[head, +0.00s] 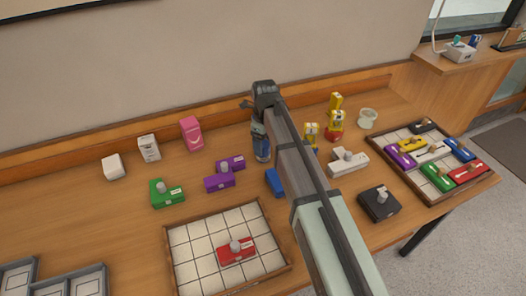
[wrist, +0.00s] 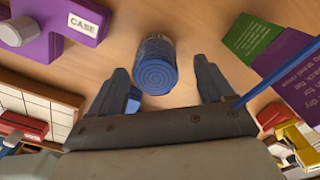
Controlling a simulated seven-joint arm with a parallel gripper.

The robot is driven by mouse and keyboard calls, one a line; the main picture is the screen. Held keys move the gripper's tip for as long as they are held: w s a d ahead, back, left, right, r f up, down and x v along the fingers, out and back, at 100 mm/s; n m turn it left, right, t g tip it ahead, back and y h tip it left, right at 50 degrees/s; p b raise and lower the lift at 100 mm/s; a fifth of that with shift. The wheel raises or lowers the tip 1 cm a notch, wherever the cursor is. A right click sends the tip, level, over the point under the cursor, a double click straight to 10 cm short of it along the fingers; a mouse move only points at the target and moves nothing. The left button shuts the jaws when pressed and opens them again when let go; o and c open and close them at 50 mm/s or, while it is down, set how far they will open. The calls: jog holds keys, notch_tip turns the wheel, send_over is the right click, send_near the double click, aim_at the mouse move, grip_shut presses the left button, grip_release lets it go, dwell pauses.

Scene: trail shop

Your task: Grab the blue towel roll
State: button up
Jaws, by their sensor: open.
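The blue towel roll (wrist: 157,66) stands upright on the wooden table, its spiral end facing the camera in the wrist view. In the head view the roll (head: 262,150) shows below my wrist, its upper part partly covered by my gripper (head: 256,124). In the wrist view my gripper (wrist: 160,72) is open, with one finger on each side of the roll. Gaps show between the roll and both fingers, and nothing is held.
A purple case (head: 220,182) lies left of the roll, and a blue block (head: 275,183) lies nearer the front. Yellow items (head: 312,132) stand to the right. A gridded tray (head: 190,262) with a red case sits in front. Bare table lies around the roll.

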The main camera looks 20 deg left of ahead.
jog(key=shift+s+a+f, duration=0.1)
jog(key=shift+s+f, duration=0.05)
jog(key=shift+f, duration=1)
jog(key=shift+s+a+f, duration=0.1)
jog(key=shift+f, duration=1)
jog(key=shift+c, duration=0.4)
jog(key=c, duration=1.1)
jog(key=shift+r, duration=0.1)
